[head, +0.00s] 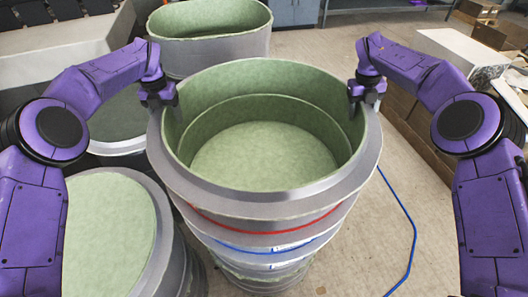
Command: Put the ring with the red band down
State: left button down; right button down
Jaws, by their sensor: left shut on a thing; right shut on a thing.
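The ring with the red band (268,204) is a large grey ring with a pale green inside and a wide flange, in the middle of the head view. My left gripper (166,102) is shut on its rim at the left. My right gripper (356,100) is shut on its rim at the right. The ring looks about level, above a ring with a blue band (250,247) in the same stack. I cannot tell whether the two touch. The fingertips are partly hidden by the rim.
A green-topped mould (108,225) stands at the front left, close to the stack. Another green-lined mould (215,50) stands behind. A blue cable (412,225) lies on the floor at the right. Boxes and a white block (462,58) are at the back right.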

pick_arm(q)
jog(key=shift+f+b, duration=0.3)
jog(key=shift+f, duration=0.05)
pick_arm(e)
jog(key=shift+f, duration=0.4)
pick_arm(q)
jog(key=shift+c, duration=0.8)
grip_release()
jog(key=shift+s, duration=0.1)
pick_arm(e)
jog(key=shift+c, duration=1.1)
grip_release()
jog(key=shift+s, duration=0.1)
pick_arm(q)
jog(key=shift+s+r, duration=0.15)
pick_arm(e)
jog(key=shift+s+r, duration=0.15)
jog(key=shift+r, duration=0.05)
